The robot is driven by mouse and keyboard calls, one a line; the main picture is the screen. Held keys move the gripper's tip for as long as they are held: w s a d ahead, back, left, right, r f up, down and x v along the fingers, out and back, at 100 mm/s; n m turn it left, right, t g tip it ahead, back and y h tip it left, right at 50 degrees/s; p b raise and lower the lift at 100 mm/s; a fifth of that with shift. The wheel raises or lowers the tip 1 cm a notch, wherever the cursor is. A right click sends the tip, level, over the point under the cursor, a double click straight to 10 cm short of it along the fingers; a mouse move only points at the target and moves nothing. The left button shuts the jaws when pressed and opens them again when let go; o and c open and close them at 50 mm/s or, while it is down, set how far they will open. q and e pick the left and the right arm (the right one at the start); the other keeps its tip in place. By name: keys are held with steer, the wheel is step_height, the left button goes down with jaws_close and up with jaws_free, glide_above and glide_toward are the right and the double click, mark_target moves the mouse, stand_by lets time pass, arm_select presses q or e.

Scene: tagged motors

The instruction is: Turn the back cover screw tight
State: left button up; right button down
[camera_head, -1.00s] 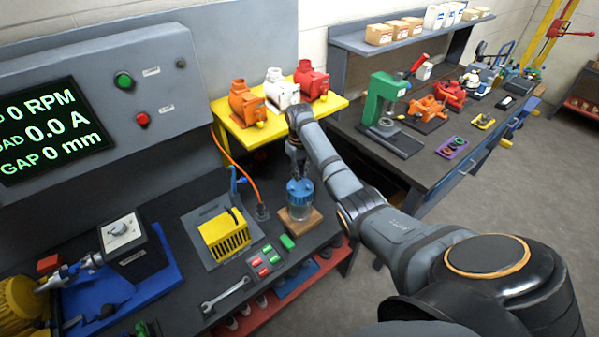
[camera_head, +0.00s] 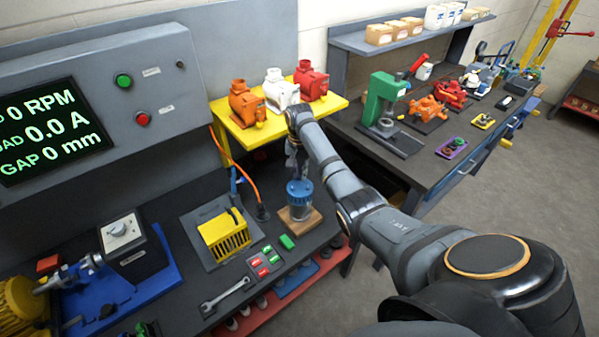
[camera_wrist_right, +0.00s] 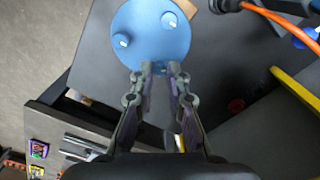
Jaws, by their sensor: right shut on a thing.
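My right gripper (camera_head: 297,176) comes down on the cover from above. In the wrist view its fingertips (camera_wrist_right: 160,68) are close together at the cover's near edge. They are shut on the back cover screw, which is mostly hidden between them. My left gripper is in neither view.
A yellow ribbed part (camera_head: 226,236) on a grey plate stands left of the jar. An orange cable (camera_head: 240,178) runs behind it. A yellow stand (camera_head: 262,130) with motors is behind.

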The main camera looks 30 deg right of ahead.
steer(key=m, duration=0.4)
steer(key=shift+w+d+r+m, duration=0.1)
steer(key=shift+w+r+m, duration=0.05)
steer(key=shift+r+m, duration=0.15)
steer(key=shift+m, duration=2)
steer(key=c, duration=1.4)
jaws_free()
steer(key=shift+o, duration=0.4)
steer(key=shift+f, duration=0.15)
